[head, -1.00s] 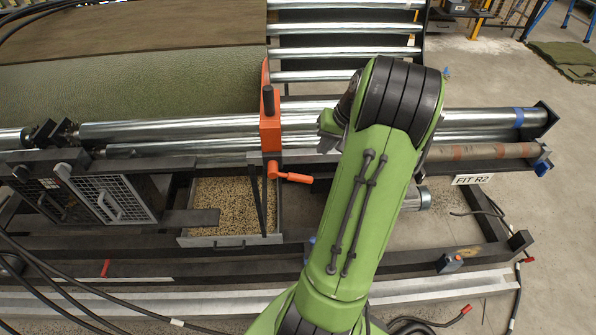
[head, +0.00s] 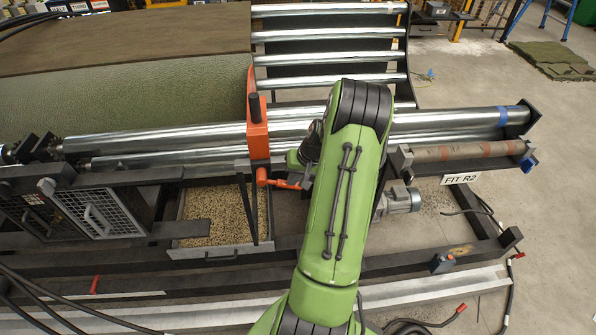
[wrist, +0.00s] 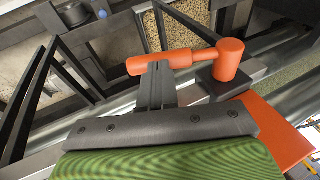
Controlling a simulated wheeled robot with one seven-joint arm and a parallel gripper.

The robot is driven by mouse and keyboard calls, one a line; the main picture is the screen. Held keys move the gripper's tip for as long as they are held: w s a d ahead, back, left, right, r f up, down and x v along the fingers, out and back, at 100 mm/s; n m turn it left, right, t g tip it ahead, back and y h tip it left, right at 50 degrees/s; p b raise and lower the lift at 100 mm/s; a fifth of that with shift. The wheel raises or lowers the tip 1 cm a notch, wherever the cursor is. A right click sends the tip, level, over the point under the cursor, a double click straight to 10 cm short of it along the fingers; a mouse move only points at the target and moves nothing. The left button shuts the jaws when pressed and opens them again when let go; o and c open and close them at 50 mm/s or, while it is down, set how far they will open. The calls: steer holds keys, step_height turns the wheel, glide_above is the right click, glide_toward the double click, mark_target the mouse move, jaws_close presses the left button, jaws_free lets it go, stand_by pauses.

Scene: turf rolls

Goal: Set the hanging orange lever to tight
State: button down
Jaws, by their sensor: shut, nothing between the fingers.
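The orange lever (head: 277,183) hangs below the orange upright bracket (head: 258,130) and its handle points right in the head view. In the wrist view the lever's handle (wrist: 182,60) runs left from its round hub (wrist: 228,58). My gripper (wrist: 156,72) is shut and empty. Its fingertips overlap the handle near its free end in the wrist view; I cannot tell whether they touch it. In the head view my gripper (head: 303,180) is at the handle's right end, partly hidden by my green arm. No tight marking is readable.
A tray of grain-like bits (head: 210,225) lies below and left of the lever. Steel rollers (head: 170,140) run across behind it, with a dark frame (head: 160,250) in front. A motor (head: 402,200) sits right of my arm. Open concrete floor lies to the right.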

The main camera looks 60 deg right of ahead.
steer(key=shift+f, duration=0.1)
stand_by(0.3)
steer(key=shift+s+f+t+y+b, duration=0.15)
steer(key=shift+f+t+y+b, duration=0.25)
steer(key=shift+f+t+b, duration=0.15)
step_height(320, 180, down, 2)
steer(key=shift+f+t+y+b, duration=0.15)
steer(key=shift+t+y+b, duration=0.65)
steer(key=shift+t+b, duration=0.05)
steer(key=w+a+f+m+t+y+b, duration=0.1)
steer(key=w+a+f+t+y+b, duration=0.2)
steer(key=f+t+y+b, duration=0.3)
steer(key=w+t+b, duration=0.1)
steer(key=t+b, duration=0.1)
steer(key=b, duration=0.3)
steer(key=shift+w+a+m+t+b, duration=0.15)
steer(key=shift+a+m+t+b, duration=0.15)
steer(key=shift+m+b, duration=0.1)
steer(key=shift+f, duration=0.1)
